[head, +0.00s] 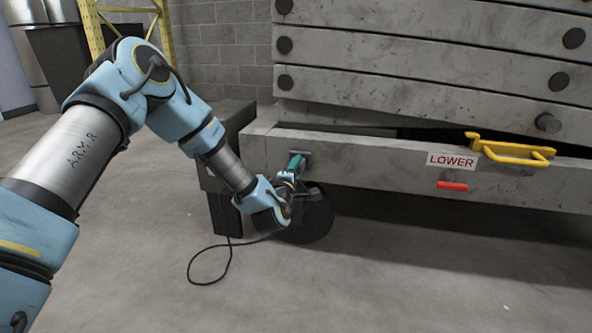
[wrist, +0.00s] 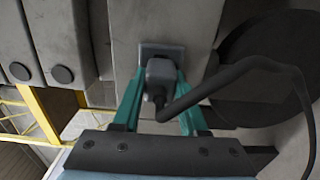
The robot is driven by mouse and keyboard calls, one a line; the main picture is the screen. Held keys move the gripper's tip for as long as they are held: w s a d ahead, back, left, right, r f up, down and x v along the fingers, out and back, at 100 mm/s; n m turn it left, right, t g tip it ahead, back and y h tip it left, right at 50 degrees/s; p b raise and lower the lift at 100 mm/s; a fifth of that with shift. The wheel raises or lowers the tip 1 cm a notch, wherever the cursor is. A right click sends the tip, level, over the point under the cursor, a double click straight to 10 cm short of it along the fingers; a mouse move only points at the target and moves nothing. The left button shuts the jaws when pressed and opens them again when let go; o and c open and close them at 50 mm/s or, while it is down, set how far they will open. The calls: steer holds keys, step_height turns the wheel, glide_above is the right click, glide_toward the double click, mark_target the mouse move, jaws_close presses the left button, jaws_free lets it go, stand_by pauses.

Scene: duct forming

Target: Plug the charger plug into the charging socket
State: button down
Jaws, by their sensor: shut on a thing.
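My gripper (head: 294,168) reaches the front face of the grey lift at its left end. In the wrist view, the two teal fingers of my gripper (wrist: 161,84) are closed on both sides of the dark charger plug (wrist: 160,72). The charging socket (wrist: 154,48) is a grey plate just beyond the plug, and the plug's front covers much of it. The plug lines up with the socket and is against it or very close; I cannot tell how far in it sits. The socket (head: 306,154) also shows in the head view beside my fingertips.
A black cable (wrist: 240,72) bends right from the plug, and its loop (head: 208,280) lies on the floor. A dark box (head: 226,215) stands beside a black wheel (head: 312,222). A yellow handle (head: 512,150), a LOWER label (head: 451,161) and a red lever (head: 452,186) are right. The front floor is clear.

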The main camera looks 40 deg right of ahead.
steer(key=shift+d, duration=0.1)
steer(key=shift+c, duration=1.8)
jaws_free()
steer(key=p+v, duration=0.3)
steer(key=v, duration=0.7)
steer(key=shift+a+p, duration=0.35)
steer(key=shift+s, duration=0.1)
